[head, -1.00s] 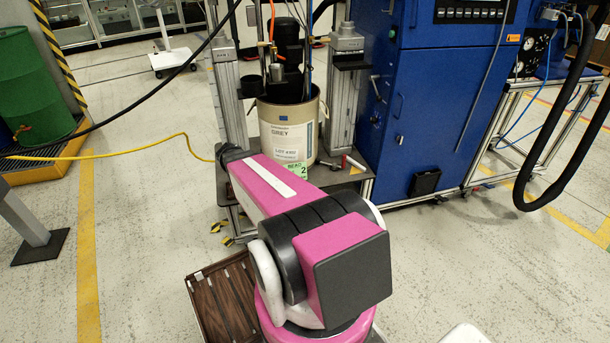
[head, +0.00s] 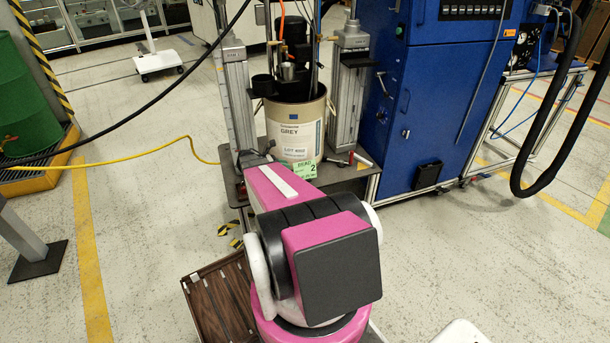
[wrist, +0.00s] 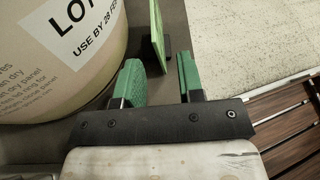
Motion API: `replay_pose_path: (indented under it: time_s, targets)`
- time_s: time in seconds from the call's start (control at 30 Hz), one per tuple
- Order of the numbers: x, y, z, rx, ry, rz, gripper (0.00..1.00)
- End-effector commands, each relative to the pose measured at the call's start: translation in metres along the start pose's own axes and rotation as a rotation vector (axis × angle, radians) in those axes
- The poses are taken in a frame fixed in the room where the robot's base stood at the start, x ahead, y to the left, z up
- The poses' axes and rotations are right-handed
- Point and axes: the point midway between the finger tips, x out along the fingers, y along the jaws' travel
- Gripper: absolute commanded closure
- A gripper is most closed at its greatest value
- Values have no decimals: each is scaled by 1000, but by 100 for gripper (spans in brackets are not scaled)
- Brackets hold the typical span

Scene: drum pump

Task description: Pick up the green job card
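The green job card (head: 305,169) stands upright in front of the grey-paint drum (head: 295,125) in the head view, its lower part partly covered by my arm. In the wrist view the card (wrist: 157,34) shows nearly edge-on beside the drum (wrist: 60,60), with a small dark block at its foot. My gripper (wrist: 160,77) has two green-padded fingers spread apart, with nothing between them. The card is just beyond the fingertips, roughly in line with the gap. In the head view my arm hides the gripper.
The drum stands on a dark bench (head: 345,178) between two metal columns. A blue cabinet (head: 435,100) is to the right. A red-handled tool (head: 361,159) lies near the bench's right edge. A yellow cable (head: 150,153) crosses from the left. Slatted brown boards (wrist: 285,125) show at lower right.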

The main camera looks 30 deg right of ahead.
Motion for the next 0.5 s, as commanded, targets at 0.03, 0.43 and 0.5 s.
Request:
replay_pose_path:
  time_s: [0.03, 0.43, 0.5]
  targets:
    - [3, 0, 0, 0, 0, 0, 65]
    - [48, 4, 1, 0, 1, -1, 65]
    - [53, 4, 1, 0, 1, 0, 65]
